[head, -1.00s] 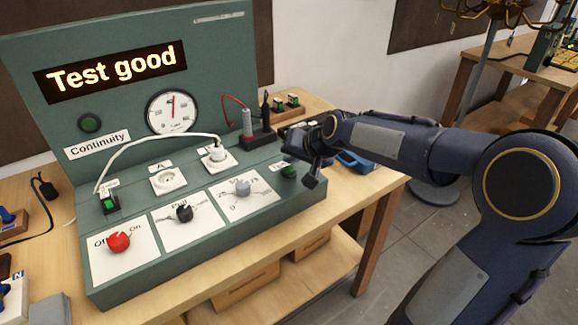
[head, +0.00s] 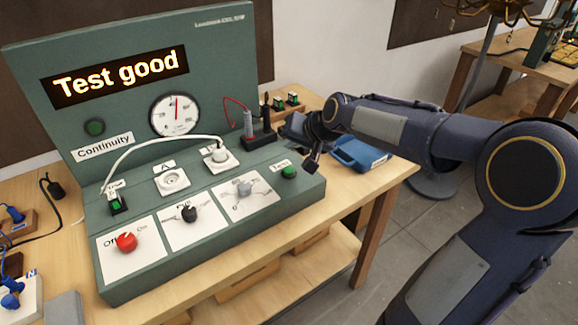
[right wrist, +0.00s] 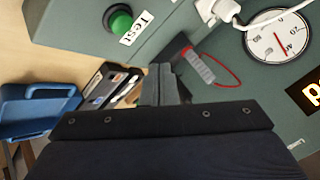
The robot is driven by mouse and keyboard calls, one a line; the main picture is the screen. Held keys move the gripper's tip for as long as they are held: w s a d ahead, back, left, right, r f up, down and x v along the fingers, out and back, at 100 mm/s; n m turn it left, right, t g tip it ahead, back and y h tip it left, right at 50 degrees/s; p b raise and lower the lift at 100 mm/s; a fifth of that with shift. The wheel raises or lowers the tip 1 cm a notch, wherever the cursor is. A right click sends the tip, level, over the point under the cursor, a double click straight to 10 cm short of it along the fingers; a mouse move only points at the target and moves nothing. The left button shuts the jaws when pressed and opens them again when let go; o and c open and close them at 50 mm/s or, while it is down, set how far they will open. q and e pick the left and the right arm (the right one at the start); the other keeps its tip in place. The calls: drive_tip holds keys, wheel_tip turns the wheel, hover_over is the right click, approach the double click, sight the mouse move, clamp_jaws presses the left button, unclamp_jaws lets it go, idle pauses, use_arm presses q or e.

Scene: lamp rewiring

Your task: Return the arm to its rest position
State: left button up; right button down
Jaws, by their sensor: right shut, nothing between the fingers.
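My right gripper (head: 312,160) is above the right end of the green test panel (head: 140,270), apart from the green Test button (head: 289,171). In the right wrist view its fingers (right wrist: 166,88) are together, with nothing held between them. The panel's display (head: 120,77) reads "Test good". A white cable arches from the left of the panel to a plug (head: 218,152) in the right-hand socket. My left gripper does not show in either view.
A blue case (head: 358,154) lies on the bench behind my right gripper. A red knob (head: 125,242) and two other knobs sit on the panel front. Open floor lies to the right.

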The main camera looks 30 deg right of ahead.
idle(0.6)
drive_tip(key=s+a+f+n+g, duration=0.1)
drive_tip(key=s+a, duration=0.3)
drive_tip(key=s, duration=0.5)
drive_tip(key=s+a+f+n+g+y, duration=0.1)
drive_tip(key=s+a+f+n, duration=0.1)
drive_tip(key=s, duration=0.7)
drive_tip(key=s+a+f+n+g+y, duration=0.1)
drive_tip(key=s+a+f+n, duration=0.1)
drive_tip(key=s+a, duration=0.3)
drive_tip(key=s+f, duration=0.1)
drive_tip(key=s, duration=0.3)
drive_tip(key=shift+s+a, duration=0.35)
drive_tip(key=shift+s, duration=0.05)
